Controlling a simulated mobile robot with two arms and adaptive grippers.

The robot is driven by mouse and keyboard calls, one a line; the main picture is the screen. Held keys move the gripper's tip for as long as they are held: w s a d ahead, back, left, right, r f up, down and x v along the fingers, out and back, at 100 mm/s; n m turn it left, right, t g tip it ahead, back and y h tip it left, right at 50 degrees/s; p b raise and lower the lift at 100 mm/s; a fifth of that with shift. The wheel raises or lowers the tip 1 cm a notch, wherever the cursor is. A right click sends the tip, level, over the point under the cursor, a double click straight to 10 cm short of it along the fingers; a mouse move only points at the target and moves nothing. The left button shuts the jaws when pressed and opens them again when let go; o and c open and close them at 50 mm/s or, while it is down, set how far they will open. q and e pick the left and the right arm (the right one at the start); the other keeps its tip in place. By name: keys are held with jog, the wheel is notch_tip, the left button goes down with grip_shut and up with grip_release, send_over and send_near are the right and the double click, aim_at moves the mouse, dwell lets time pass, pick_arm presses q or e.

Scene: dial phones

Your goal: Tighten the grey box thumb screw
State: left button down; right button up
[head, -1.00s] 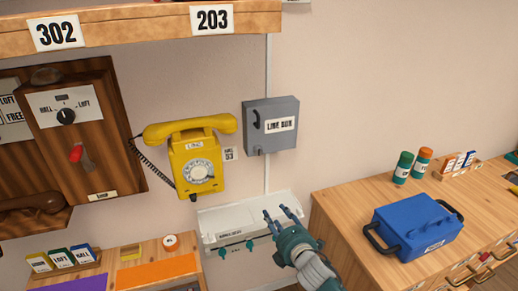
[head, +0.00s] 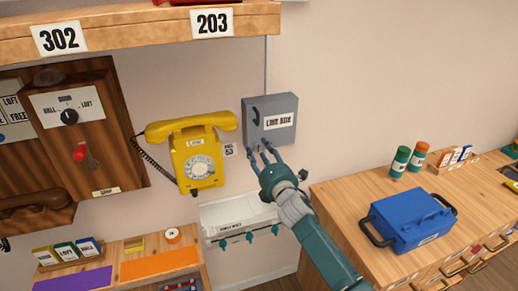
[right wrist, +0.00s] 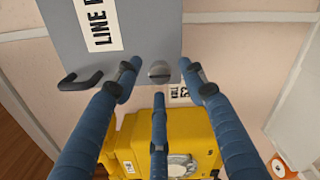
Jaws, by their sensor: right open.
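The grey line box (head: 283,112) hangs on the wall to the right of the yellow phone. It also fills the upper left of the right wrist view (right wrist: 145,25). Its round slotted thumb screw (right wrist: 159,72) sits at the box's lower edge in that view. In the head view the screw is not clear behind my fingers. My right gripper (head: 264,154) is open just below the box, its fingers pointing up. In the right wrist view its three blue fingers spread around the screw, with no clear contact. My left gripper is not in view.
The yellow dial phone (head: 202,160) hangs close at the left. A white panel with teal knobs (head: 235,219) is below. A blue toolbox (head: 412,220) stands on the wooden cabinet at the right. A wooden shelf (head: 130,28) runs above. The wall right of the box is bare.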

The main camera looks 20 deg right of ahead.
jog(key=shift+w, duration=0.7)
jog(key=shift+c, duration=0.3)
grip_shut()
